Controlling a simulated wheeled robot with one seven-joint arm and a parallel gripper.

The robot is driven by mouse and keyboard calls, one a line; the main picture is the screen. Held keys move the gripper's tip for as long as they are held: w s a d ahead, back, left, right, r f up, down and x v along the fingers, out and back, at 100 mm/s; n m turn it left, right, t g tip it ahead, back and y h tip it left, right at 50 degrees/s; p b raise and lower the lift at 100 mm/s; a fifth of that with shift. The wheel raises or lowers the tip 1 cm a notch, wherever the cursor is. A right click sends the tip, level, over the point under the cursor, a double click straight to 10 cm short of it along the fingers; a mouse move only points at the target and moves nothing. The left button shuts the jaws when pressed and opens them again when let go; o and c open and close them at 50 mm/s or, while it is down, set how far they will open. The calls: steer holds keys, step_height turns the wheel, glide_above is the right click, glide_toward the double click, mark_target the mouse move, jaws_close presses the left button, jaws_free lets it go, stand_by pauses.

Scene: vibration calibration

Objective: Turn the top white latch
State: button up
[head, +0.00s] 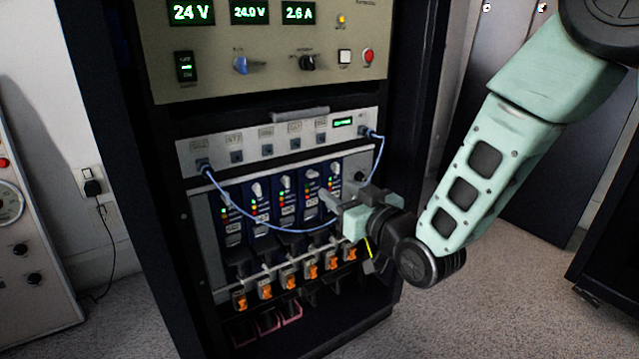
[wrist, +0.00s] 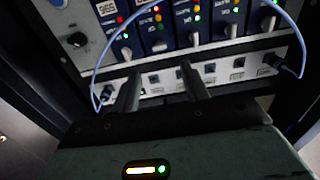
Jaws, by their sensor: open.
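Several blue modules (head: 262,208) stand in a row in the rack, with small white latches such as one (head: 257,190) near their upper ends. The wrist view, which looks inverted, also shows white latches (wrist: 231,30) on the modules (wrist: 187,16). I cannot tell which one is the top white latch. My gripper (head: 336,198) is in front of the right end of the row, and my arm hides part of that end. In the wrist view the two fingers of my gripper (wrist: 158,76) are apart with nothing between them. No contact with a latch shows.
A blue cable (head: 262,225) loops across the module fronts, close to my gripper. A grey port panel (head: 285,145) is above the row, and orange-tabbed connectors (head: 289,282) are below. A power supply panel (head: 270,75) is higher up. Open floor lies to the right.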

mark_target(314, 175)
steer(key=b+x, duration=0.2)
steer(key=x, duration=0.6)
steer(key=shift+w+a, duration=0.1)
steer(key=shift+a, duration=0.05)
steer(key=c, duration=1)
